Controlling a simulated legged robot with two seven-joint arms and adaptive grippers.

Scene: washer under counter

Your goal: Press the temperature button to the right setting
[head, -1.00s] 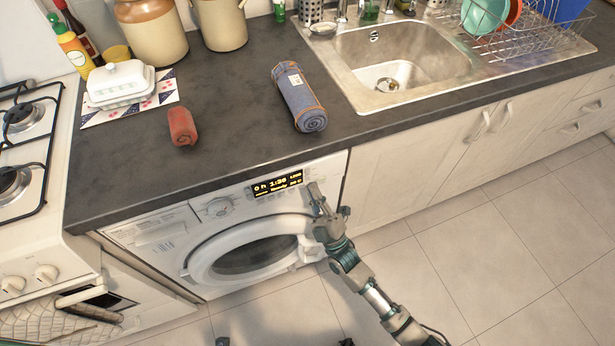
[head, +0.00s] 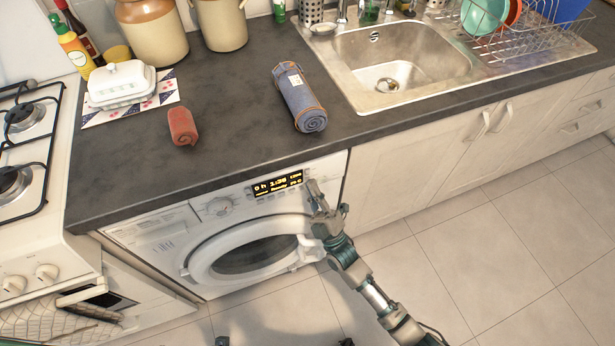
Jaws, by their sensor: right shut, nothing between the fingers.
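The washer (head: 160,232) stands under the dark counter, its round door (head: 245,258) shut. Its panel has a dial (head: 220,207) and a black display (head: 277,184) with yellow text reading "0 h 1:36" or similar, with smaller blurred text. My right gripper (head: 313,186) is shut and empty, its tips at the panel just right of the display. I cannot tell whether the tips touch a button. The temperature button cannot be made out; the gripper hides that part of the panel. My left gripper is not clearly in view.
A rolled blue towel (head: 299,98) and a red roll (head: 182,126) lie on the counter (head: 225,110). The sink (head: 400,60) is at the back right, the stove (head: 25,150) at the left. The floor (head: 470,260) at right is clear.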

